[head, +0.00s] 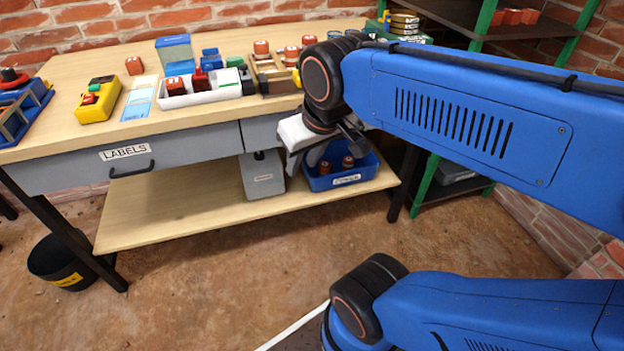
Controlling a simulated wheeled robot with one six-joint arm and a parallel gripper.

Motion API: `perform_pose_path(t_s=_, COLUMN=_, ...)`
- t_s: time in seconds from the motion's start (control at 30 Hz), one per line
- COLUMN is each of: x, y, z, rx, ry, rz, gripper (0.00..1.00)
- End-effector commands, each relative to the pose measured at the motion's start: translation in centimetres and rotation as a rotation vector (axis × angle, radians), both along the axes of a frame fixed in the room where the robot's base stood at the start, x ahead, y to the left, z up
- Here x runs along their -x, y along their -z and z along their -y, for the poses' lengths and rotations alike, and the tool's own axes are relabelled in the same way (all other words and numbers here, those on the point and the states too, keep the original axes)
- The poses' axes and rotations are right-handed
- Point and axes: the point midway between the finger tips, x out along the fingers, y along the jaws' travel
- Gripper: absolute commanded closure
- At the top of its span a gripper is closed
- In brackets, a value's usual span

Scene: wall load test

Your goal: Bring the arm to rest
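My gripper (322,150) is at the right end of the workbench (85,115), just in front of the bench's front edge. It hangs below the blue arm link and points down towards the lower shelf. In the picture it overlaps a blue bin (335,182) on that shelf. I cannot tell whether it touches the bin. Its fingers are small and partly hidden by the wrist, so their opening is unclear. I see nothing clearly held in it.
The bench top holds a white tray (205,95), a yellow box (98,100) and several small red-brown blocks. A grey container (262,178) stands beside the bin. A green-framed rack (430,165) is at the right. A black bucket (60,262) stands at the left. The brown floor (200,275) in front is clear.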

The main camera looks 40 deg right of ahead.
Motion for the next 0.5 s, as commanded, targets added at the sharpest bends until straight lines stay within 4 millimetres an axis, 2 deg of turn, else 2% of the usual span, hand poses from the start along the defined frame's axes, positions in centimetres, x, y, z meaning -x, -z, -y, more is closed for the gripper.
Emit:
perform_pose_path(t_s=0.03, x=1.1, y=1.1, z=0.1, rx=0.000, ry=-0.004, rz=0.002, gripper=0.70)
perform_pose_path(t_s=0.1, x=2.1, y=2.2, z=0.1, rx=0.001, ry=-0.015, rz=0.004, gripper=0.70)
perform_pose_path(t_s=0.2, x=2.8, y=3.1, z=0.1, rx=0.002, ry=-0.021, rz=0.007, gripper=0.70)
perform_pose_path(t_s=0.5, x=3.0, y=3.4, z=0.1, rx=0.002, ry=-0.024, rz=0.007, gripper=0.70)
